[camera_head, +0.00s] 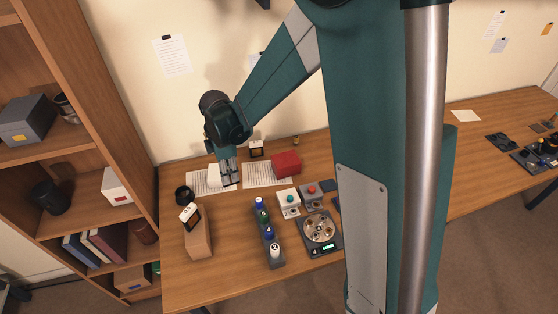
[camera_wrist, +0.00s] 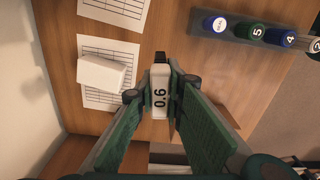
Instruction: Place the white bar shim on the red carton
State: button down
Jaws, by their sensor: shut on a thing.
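The white bar shim (camera_wrist: 160,99), marked 0.6, is between the fingers of my gripper (camera_wrist: 160,88) in the wrist view, and the fingers are shut on it. In the head view my gripper (camera_head: 230,178) is over the left back part of the table, beside a white block, and the shim cannot be made out clearly there. The red carton (camera_head: 285,164) lies to the right of my gripper, on the back part of the table near a printed sheet. The carton does not show in the wrist view.
The white block (camera_head: 214,176) lies on a printed sheet (camera_head: 197,185); it also shows in the wrist view (camera_wrist: 101,74). A rack of numbered bottles (camera_head: 267,236), a round-topped device (camera_head: 320,230) and a tan box (camera_head: 199,240) stand nearer the front. A small dark-framed card (camera_head: 256,149) stands behind.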

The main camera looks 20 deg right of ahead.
jog(key=w+d+r+p, duration=0.2)
jog(key=w+d, duration=0.1)
jog(key=d, duration=0.3)
jog(key=w+d+r+p, duration=0.2)
jog(key=w+d, duration=0.1)
jog(key=d, duration=0.3)
notch_tip(320, 180, up, 3)
jog(key=m+p, duration=0.1)
jog(key=p, duration=0.2)
send_over(286, 159)
jog(key=shift+a, duration=0.1)
jog(key=shift+f, duration=3.2)
jog(key=shift+f, duration=1.85)
jog(key=shift+f, duration=0.1)
jog(key=c, duration=2.4)
grip_release()
